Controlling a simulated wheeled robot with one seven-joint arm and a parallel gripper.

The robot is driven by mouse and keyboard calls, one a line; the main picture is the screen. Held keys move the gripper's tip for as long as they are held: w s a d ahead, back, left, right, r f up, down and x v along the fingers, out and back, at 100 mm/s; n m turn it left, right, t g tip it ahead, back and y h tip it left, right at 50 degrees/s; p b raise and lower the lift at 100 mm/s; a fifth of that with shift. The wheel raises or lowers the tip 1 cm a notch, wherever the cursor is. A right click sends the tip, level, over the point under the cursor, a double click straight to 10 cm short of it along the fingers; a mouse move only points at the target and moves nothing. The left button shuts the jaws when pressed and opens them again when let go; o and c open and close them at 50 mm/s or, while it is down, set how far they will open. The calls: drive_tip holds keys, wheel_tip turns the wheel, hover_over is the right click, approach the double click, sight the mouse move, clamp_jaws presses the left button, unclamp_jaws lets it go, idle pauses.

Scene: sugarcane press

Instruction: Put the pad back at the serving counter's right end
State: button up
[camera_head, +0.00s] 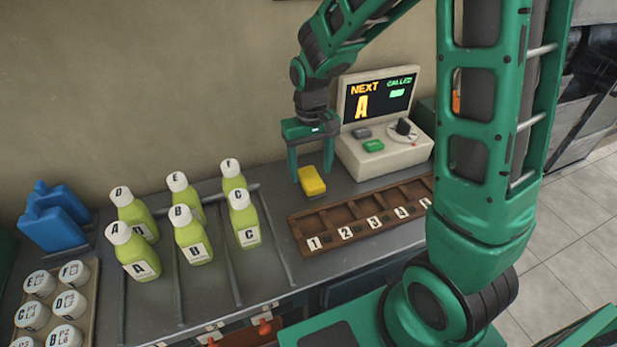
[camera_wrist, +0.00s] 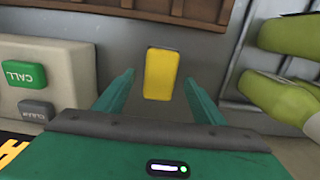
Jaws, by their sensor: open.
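The yellow pad (camera_head: 312,182) is a small block at the back of the grey counter (camera_head: 262,293), between the bottles and the wooden rack. It also shows in the wrist view (camera_wrist: 161,73), in line with the space between my fingers. My gripper (camera_head: 310,172) is open and points down at the pad. In the wrist view my gripper (camera_wrist: 160,80) has a finger on either side of the pad, with gaps to both. I cannot tell how far down the fingertips reach beside it. No part of the pad is clearly hidden in the wrist view.
A display console (camera_head: 381,130) with a green button stands right of the pad. A wooden rack (camera_head: 356,223) with numbered slots lies in front. Several lettered green bottles (camera_head: 191,240) stand left between rails. A tray of white-lidded cups (camera_head: 90,292) and blue blocks (camera_head: 52,218) are farther left.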

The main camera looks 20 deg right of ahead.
wheel_tip(320, 180, up, 8)
drive_tip(key=s+d+r+m, duration=0.4)
drive_tip(key=s+d, duration=1.1)
drive_tip(key=s, duration=0.2)
drive_tip(key=shift+d+r+m, duration=0.15)
drive_tip(key=shift+d+m, duration=0.05)
drive_tip(key=shift+m, duration=0.1)
drive_tip(key=o, duration=0.4)
drive_tip(key=shift+m, duration=0.9)
drive_tip(key=s, duration=0.2)
drive_tip(key=s+d, duration=0.1)
drive_tip(key=s, duration=0.5)
drive_tip(key=shift+d+f, duration=0.35)
drive_tip(key=shift+d, duration=0.05)
drive_tip(key=o, duration=0.4)
drive_tip(key=shift+s, duration=0.2)
drive_tip(key=n+y, duration=0.5)
drive_tip(key=n, duration=1.9)
approach(311, 176)
drive_tip(key=a, duration=0.1)
drive_tip(key=shift+d+x, duration=0.2)
drive_tip(key=shift+x, duration=2.3)
drive_tip(key=shift+d+x, duration=0.2)
drive_tip(key=shift+x, duration=2.3)
